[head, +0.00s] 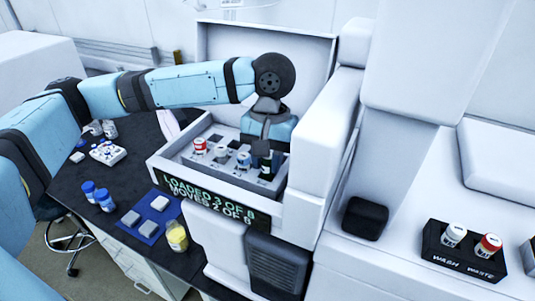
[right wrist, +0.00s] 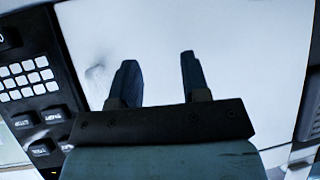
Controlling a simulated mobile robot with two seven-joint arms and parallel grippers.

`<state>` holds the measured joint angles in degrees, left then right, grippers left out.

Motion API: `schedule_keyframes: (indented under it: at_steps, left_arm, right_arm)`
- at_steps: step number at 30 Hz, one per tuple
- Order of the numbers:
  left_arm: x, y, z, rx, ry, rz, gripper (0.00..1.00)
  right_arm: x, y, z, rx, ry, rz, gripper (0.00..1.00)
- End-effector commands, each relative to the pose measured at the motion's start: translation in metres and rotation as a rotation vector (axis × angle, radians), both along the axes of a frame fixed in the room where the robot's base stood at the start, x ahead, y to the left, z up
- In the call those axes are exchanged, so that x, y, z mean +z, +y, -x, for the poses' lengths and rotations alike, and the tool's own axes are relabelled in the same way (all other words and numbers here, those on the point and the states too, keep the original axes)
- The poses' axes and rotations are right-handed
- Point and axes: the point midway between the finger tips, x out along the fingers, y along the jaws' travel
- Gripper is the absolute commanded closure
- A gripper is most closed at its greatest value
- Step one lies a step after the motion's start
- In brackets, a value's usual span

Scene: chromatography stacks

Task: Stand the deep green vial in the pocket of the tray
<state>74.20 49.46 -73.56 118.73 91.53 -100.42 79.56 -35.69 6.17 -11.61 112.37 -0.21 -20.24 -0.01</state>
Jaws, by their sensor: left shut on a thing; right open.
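The tray (head: 185,158) is a pale grey block with dark square pockets, inside an open white instrument drawer. Several vials stand in it, among them a red-banded one (head: 199,147) and a blue-banded one (head: 243,160). My left gripper (head: 266,150) points down over the tray's right end. It is shut on a dark, white-marked vial (head: 267,170), which looks like the deep green vial. The vial looks upright; I cannot tell whether its base is in a pocket. My right gripper (right wrist: 158,60) is open and empty in the right wrist view, before a plain white surface.
The drawer front (head: 205,196) reads "LOADED 3 OF 8" and "MOVES 2 OF 8". A white housing (head: 325,150) stands close right of the left gripper. A black wash/waste holder (head: 464,252) is at right. Blue-capped bottles (head: 97,195) and a yellow jar (head: 177,236) stand on the dark bench.

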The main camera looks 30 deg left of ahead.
Motion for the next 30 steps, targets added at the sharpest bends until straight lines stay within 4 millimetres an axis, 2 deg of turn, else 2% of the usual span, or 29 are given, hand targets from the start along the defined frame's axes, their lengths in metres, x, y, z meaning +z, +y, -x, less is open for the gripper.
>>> schedule_keyframes:
  at_steps: [30]
  left_arm:
    - [-0.016, 0.0, 0.0, 0.0, 0.001, 0.0, 0.95]
  right_arm:
    - [0.001, -0.001, -0.001, -0.001, -0.001, 0.0, 0.57]
